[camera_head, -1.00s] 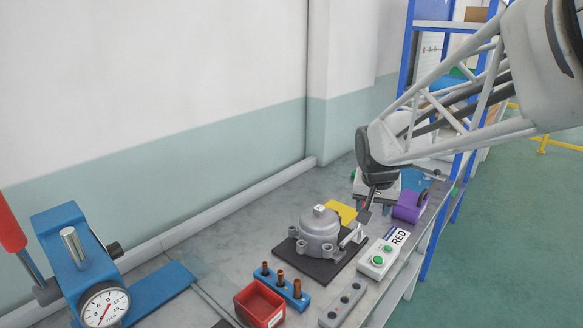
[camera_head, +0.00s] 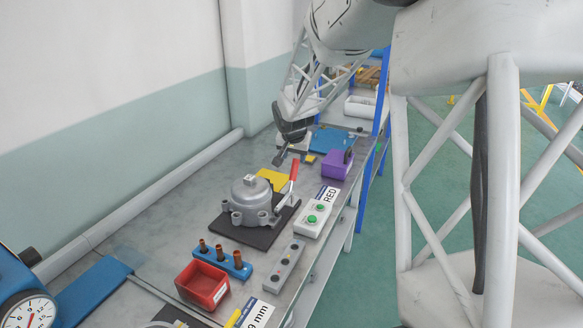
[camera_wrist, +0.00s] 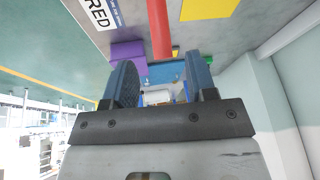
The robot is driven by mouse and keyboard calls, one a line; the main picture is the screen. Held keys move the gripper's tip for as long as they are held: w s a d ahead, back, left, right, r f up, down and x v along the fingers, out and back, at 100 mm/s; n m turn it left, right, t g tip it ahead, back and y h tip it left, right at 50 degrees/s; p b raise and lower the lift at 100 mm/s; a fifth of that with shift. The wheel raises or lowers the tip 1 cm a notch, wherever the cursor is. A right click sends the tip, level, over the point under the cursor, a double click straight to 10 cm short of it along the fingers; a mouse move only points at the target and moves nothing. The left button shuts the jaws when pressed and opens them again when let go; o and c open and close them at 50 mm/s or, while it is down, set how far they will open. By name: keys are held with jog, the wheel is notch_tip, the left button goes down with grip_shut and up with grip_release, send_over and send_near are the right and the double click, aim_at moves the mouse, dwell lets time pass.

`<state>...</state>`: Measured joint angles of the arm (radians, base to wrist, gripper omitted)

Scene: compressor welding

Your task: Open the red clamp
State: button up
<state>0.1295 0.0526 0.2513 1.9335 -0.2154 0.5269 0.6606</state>
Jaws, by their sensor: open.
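The red clamp's handle (camera_head: 294,170) stands up steeply on the right side of the grey compressor housing (camera_head: 250,198). Its metal base (camera_head: 284,201) sits on the dark plate (camera_head: 232,230). My gripper (camera_head: 279,160) is just behind and left of the handle's upper end in the head view, with its fingers hard to make out. In the wrist view my gripper (camera_wrist: 161,72) is open with nothing between its fingers. The red handle (camera_wrist: 158,28) shows there beyond the fingertips, in line with the gap. I cannot tell whether they touch.
A box with green buttons (camera_head: 316,217) and a RED label (camera_head: 327,198) stand to the right of the clamp. A purple bin (camera_head: 338,165) and a yellow pad (camera_head: 272,178) are behind. A red bin (camera_head: 202,286) and a blue holder (camera_head: 222,262) are in front.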

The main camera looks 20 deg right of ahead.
aim_at(295, 165)
jog(key=shift+f, duration=0.1)
dwell(0.3)
jog(key=shift+x, duration=3.85)
jog(key=shift+c, duration=0.2)
grip_shut()
